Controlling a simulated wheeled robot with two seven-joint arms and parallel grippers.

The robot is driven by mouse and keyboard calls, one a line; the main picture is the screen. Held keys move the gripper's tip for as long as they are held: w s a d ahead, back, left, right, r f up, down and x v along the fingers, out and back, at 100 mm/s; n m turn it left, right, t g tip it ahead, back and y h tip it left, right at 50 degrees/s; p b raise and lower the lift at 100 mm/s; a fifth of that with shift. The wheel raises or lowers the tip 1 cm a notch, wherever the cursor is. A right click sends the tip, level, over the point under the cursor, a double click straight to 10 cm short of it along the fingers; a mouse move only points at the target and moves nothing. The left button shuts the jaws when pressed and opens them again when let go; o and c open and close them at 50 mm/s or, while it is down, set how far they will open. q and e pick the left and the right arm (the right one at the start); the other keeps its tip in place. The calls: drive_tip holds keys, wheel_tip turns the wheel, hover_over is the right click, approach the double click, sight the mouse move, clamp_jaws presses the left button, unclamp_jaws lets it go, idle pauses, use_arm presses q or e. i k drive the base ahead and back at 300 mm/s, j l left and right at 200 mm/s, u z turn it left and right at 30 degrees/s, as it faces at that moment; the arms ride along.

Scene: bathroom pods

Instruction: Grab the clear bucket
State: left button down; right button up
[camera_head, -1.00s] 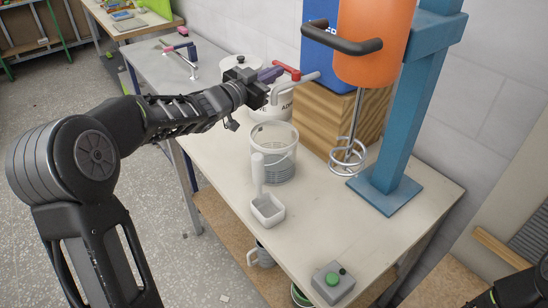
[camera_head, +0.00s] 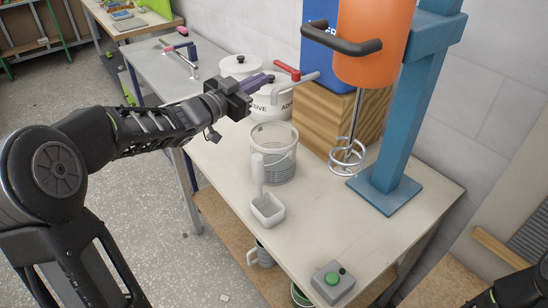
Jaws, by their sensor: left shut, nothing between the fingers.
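The clear bucket (camera_head: 283,168) stands upright on the pale workbench (camera_head: 222,165), near the middle of the view. It is see-through, with dark lines on its lower part. A white scoop (camera_head: 267,209) sits right in front of it, its handle overlapping the bucket's left side. My left gripper (camera_head: 264,82) is shut and empty, above and behind the bucket to its left, apart from it. The gripper is in front of the white adhesive pot. Only a dark part of my right arm shows at the bottom right corner; its fingers are out of view.
An orange mixer (camera_head: 376,42) on a blue stand (camera_head: 398,150) rises right of the bucket, its whisk (camera_head: 347,158) hanging close by. A wooden block (camera_head: 318,115) and the white adhesive pot (camera_head: 271,108) stand behind. A green-button box (camera_head: 333,282) sits at the front. Bench space between is clear.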

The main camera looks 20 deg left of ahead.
sight(277, 140)
drive_tip(key=k+j, duration=0.25)
drive_tip(key=k, duration=0.25)
drive_tip(key=k+j, duration=0.2)
drive_tip(key=k, duration=0.25)
